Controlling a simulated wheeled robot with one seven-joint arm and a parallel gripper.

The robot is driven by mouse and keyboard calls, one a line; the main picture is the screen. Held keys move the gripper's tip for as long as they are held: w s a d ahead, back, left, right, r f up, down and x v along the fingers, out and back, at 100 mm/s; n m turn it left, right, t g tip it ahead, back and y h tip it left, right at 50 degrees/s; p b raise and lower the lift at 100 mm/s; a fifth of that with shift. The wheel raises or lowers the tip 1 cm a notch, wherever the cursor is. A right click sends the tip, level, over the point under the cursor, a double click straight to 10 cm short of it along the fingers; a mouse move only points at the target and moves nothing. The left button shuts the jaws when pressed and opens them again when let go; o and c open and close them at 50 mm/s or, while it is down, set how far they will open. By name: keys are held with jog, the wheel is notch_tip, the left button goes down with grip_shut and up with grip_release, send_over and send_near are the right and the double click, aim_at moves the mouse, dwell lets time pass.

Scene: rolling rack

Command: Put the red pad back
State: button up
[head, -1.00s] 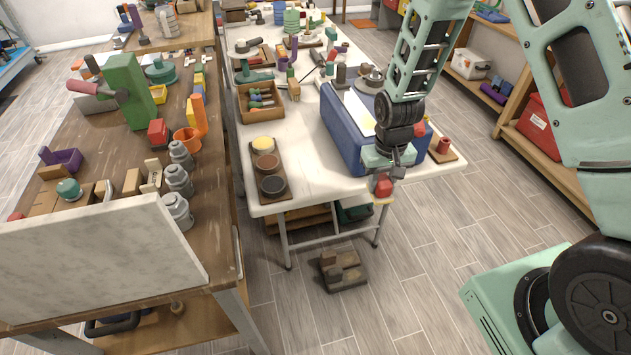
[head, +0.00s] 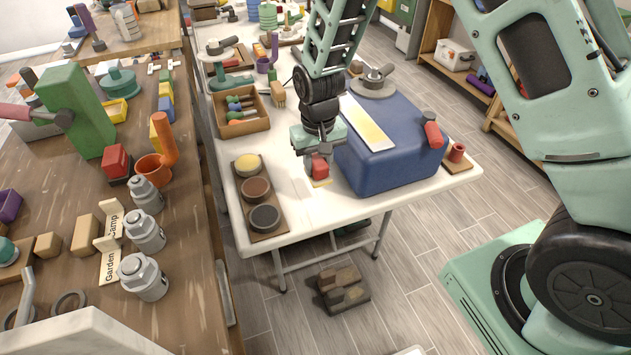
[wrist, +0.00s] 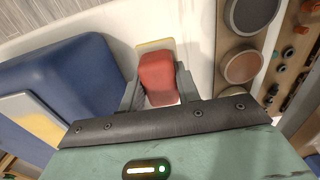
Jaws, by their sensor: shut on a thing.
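My gripper (head: 319,163) is shut on the red pad (head: 320,170), a small red block with a pale yellow base below it. In the wrist view the red pad (wrist: 158,78) sits between the two fingers, its yellow base showing beyond it. The gripper points down over the white table (head: 310,215), between the blue box and the tray of round pots. I cannot tell whether the base touches the tabletop.
The blue box (head: 390,165) stands close on the right. A brown tray (head: 276,232) with three round pots lies to the left, with a wooden box (head: 240,126) of tools behind it. The table front is clear. A red cup (head: 456,153) stands at the right corner.

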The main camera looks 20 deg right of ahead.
jog(key=shift+f+p, duration=0.4)
jog(key=shift+f, duration=2.95)
jog(key=shift+f, duration=0.15)
jog(key=o, duration=1.1)
